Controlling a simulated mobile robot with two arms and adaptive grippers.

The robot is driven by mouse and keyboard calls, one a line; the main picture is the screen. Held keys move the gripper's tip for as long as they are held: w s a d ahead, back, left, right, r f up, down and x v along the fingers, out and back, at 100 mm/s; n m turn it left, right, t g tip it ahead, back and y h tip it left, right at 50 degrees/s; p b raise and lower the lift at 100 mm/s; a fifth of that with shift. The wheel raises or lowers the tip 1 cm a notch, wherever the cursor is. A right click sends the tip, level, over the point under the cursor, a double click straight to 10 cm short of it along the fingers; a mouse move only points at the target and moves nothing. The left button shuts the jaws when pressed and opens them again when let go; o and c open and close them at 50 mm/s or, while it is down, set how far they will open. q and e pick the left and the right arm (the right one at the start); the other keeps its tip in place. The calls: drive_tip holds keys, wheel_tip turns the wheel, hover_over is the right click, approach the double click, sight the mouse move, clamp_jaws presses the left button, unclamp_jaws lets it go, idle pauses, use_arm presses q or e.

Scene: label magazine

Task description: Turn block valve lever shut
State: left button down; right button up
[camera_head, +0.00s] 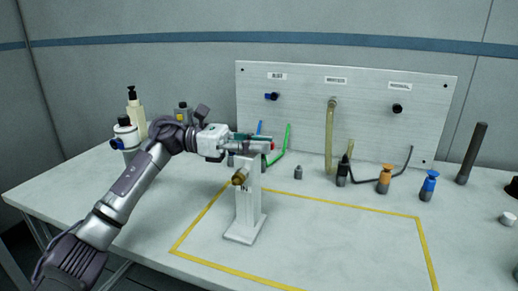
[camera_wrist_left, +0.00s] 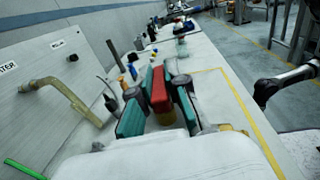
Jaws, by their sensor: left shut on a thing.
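The block valve stands on a white upright post (camera_head: 249,210) with a foot plate, inside the yellow outline. A brass port (camera_head: 239,177) sticks out near the top of the post. My left gripper (camera_head: 264,142) is at the top of the valve, coming from the left. In the left wrist view its teal finger pads (camera_wrist_left: 147,102) are shut on the red lever (camera_wrist_left: 159,90), one on each side. Only a small red tip of the lever shows in the head view (camera_head: 272,146); the gripper hides the rest and much of the valve body. My right gripper is not seen.
A grey panel (camera_head: 300,120) with hoses and knobs stands behind. Small bottles with orange (camera_head: 385,180) and blue (camera_head: 429,186) tops and a dark rod (camera_head: 471,153) stand to the right. White bottles (camera_head: 127,135) stand at left. The outlined area's front right is clear.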

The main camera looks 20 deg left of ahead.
sight(244, 143)
use_arm(q)
drive_tip(key=shift+s+m+g, duration=0.15)
drive_tip(key=shift+m+g, duration=0.75)
drive_tip(key=shift+g, duration=0.5)
drive_tip(key=c, duration=1.2)
unclamp_jaws()
drive_tip(key=shift+o, duration=0.2)
drive_tip(key=a, duration=0.7)
drive_tip(key=shift+w+a, duration=0.2)
drive_tip(key=shift+a, duration=0.05)
